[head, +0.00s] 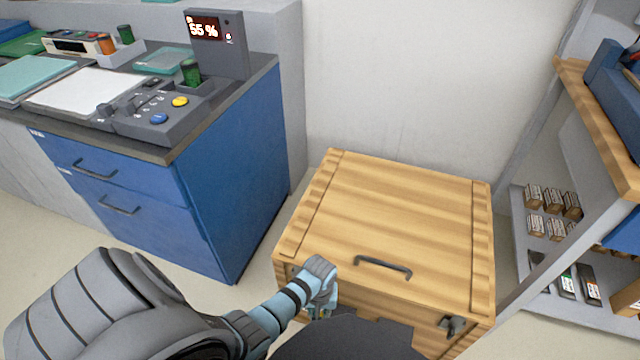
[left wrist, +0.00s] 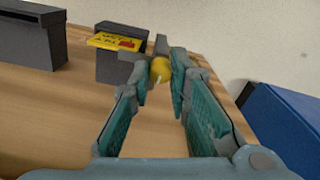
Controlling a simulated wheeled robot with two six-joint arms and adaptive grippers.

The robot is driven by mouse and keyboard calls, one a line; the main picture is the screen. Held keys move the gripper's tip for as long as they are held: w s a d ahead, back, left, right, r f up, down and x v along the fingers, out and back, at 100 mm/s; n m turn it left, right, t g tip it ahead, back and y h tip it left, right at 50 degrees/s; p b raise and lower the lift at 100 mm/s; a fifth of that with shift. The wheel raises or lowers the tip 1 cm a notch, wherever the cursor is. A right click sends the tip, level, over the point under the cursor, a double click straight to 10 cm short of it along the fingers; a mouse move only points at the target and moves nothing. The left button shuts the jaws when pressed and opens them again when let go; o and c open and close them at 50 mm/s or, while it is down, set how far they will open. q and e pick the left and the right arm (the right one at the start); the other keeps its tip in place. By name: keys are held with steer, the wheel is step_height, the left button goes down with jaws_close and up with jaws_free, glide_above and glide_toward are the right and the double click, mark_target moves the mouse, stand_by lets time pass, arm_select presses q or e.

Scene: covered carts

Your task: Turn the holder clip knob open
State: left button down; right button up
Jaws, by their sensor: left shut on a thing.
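In the left wrist view, the yellow holder clip knob (left wrist: 160,69) sits between the fingertips of my left gripper (left wrist: 160,80), which is shut on it. A grey clip piece (left wrist: 161,45) stands just behind the knob. Beside it is a dark grey holder (left wrist: 119,68) with a yellow and red card (left wrist: 115,42) at its top. In the head view my left gripper (head: 322,308) is at the front left of the wooden crate (head: 400,215); the knob and holder are hidden there. My right gripper is not in view.
The crate lid has a dark handle (head: 383,267), and a metal latch (head: 451,325) is at its front right. A blue cabinet (head: 225,175) stands left. A shelf rack (head: 590,190) with small boxes stands right. Another dark box (left wrist: 30,42) shows in the wrist view.

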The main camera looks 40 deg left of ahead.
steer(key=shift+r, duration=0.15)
arm_select(q)
steer(key=m+p, duration=0.2)
steer(key=m, duration=0.1)
steer(key=shift+r+m, duration=0.15)
steer(key=shift+m, duration=0.25)
steer(key=m+p, duration=0.1)
steer(key=m, duration=0.3)
steer(key=shift+m+p, duration=0.3)
steer(key=shift+p, duration=0.1)
steer(key=m, duration=0.4)
steer(key=shift+p, duration=0.4)
steer(key=m, duration=0.4)
steer(key=shift+m, duration=0.3)
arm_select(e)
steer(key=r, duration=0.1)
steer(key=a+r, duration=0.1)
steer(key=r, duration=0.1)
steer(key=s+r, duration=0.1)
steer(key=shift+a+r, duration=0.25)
arm_select(q)
steer(key=c, duration=1.5)
jaws_free()
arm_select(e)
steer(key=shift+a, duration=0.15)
